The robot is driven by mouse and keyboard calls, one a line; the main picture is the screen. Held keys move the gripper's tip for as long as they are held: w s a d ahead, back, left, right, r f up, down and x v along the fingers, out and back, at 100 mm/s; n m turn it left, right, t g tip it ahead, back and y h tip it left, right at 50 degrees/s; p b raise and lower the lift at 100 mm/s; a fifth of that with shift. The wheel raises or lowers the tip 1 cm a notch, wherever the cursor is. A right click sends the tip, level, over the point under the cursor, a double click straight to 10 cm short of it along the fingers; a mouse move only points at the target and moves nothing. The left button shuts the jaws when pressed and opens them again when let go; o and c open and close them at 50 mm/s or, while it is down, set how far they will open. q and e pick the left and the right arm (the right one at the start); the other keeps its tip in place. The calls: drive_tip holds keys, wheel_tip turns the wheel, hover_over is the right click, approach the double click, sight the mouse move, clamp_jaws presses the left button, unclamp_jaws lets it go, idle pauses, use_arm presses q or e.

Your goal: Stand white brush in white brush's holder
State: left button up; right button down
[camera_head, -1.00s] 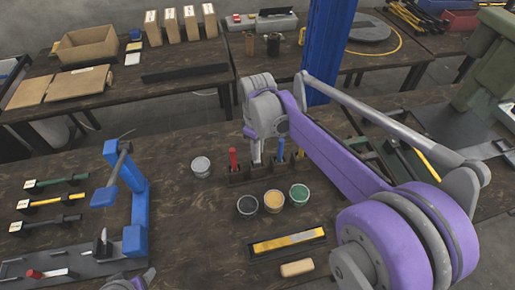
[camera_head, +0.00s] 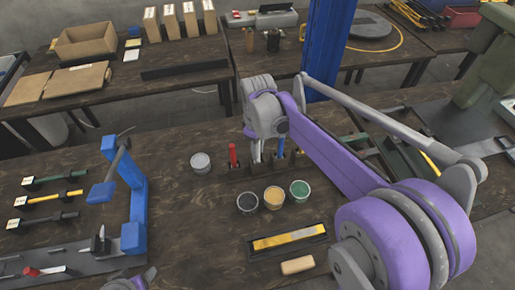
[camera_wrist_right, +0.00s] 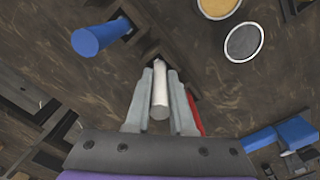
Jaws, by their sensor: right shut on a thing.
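My right gripper (camera_wrist_right: 160,100) is shut on the white brush (camera_wrist_right: 160,97), whose pale handle stands between the two fingers. In the head view the right gripper (camera_head: 258,152) hangs over the row of dark holders between a red-handled brush (camera_head: 233,155) and a blue-handled brush (camera_head: 281,147). A dark holder (camera_wrist_right: 153,46) shows just beyond the brush in the wrist view. The brush's lower end is hidden, so I cannot tell whether it is inside the holder. My left gripper's fingers are not in view.
Open cans, dark (camera_head: 247,203), yellow (camera_head: 273,198) and green (camera_head: 299,190), stand in front of the holders. A grey can (camera_head: 200,163) stands to their left. A blue rivet press (camera_head: 130,200) stands further left. A tray (camera_head: 288,241) and a tan block (camera_head: 297,265) lie nearer.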

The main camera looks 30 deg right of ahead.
drive_tip(key=c, duration=0.7)
unclamp_jaws()
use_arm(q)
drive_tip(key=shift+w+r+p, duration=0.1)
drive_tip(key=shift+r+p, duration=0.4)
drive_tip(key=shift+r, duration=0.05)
use_arm(e)
wheel_tip(320, 180, up, 11)
drive_tip(key=shift+f, duration=0.1)
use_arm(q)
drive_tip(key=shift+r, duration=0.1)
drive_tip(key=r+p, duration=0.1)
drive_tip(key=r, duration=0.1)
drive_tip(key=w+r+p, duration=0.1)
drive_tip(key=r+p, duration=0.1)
use_arm(e)
drive_tip(key=s+a+f+m+t, duration=0.1)
drive_tip(key=s+a+f+m, duration=0.1)
drive_tip(key=s, duration=0.3)
drive_tip(key=s+a+f+m+t, duration=0.2)
drive_tip(key=s+f, duration=0.2)
drive_tip(key=s, duration=0.2)
drive_tip(key=s+a+f+m+t, duration=0.2)
drive_tip(key=s+f, duration=0.1)
drive_tip(key=s, duration=0.3)
drive_tip(key=shift+f, duration=0.15)
